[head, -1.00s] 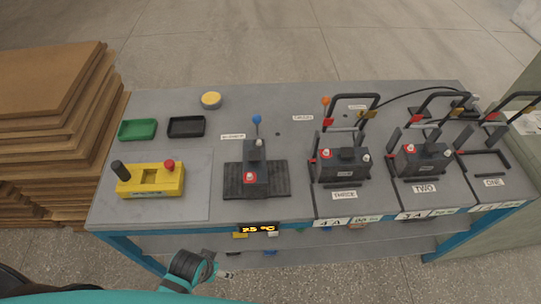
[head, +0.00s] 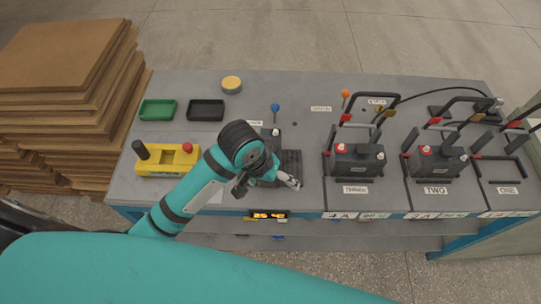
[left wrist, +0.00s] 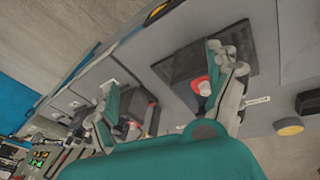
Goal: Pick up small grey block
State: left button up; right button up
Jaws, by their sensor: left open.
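The small grey block (head: 271,133) is on a dark mat (head: 291,160) at the middle of the bench. In the head view my left arm hides most of it; its far end shows beyond the arm. My left gripper (head: 292,182) is over the front right part of the mat, empty. In the left wrist view my left gripper (left wrist: 168,98) shows with its fingers wide apart. There a red knob (left wrist: 201,86) shows beside one finger, over the dark mat (left wrist: 180,67); that finger covers much of the block. My right gripper is not in view.
Dark battery units (head: 357,161) with upright handles stand at the right. A yellow box (head: 160,159), green tray (head: 158,110), black tray (head: 206,110) and yellow disc (head: 231,83) are at the left.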

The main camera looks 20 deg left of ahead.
aim_at(273, 137)
pick_arm(q)
jog(key=shift+n+g+y, duration=0.3)
jog(key=shift+n+y, duration=0.2)
jog(key=w+r, duration=0.4)
jog(key=shift+w+a+r, duration=0.15)
jog(key=shift+w+r, duration=0.05)
jog(key=shift+w, duration=0.15)
jog(key=w+a+r+n+y, duration=0.2)
jog(key=w+a+r+n, duration=0.15)
jog(key=r, duration=0.25)
jog(key=shift+m+g, duration=0.3)
jog(key=shift+m, duration=0.15)
jog(key=f, duration=0.4)
jog(key=w+f+p, duration=0.1)
jog(key=f, duration=0.3)
jog(key=w+f+p, duration=0.1)
jog(key=f, duration=0.3)
jog(key=shift+a, duration=0.1)
jog(key=shift+w+f+p, duration=0.1)
jog(key=shift+f+p, duration=0.35)
jog(key=shift+f, duration=0.1)
jog(key=f, duration=0.2)
jog(key=w+f+p, duration=0.1)
jog(key=f, duration=0.1)
jog(key=shift+a+f, duration=0.1)
jog(key=shift+a, duration=0.1)
jog(key=shift+c, duration=0.4)
jog(key=c, duration=1.6)
jog(key=shift+w, duration=0.2)
jog(key=shift+c, duration=0.3)
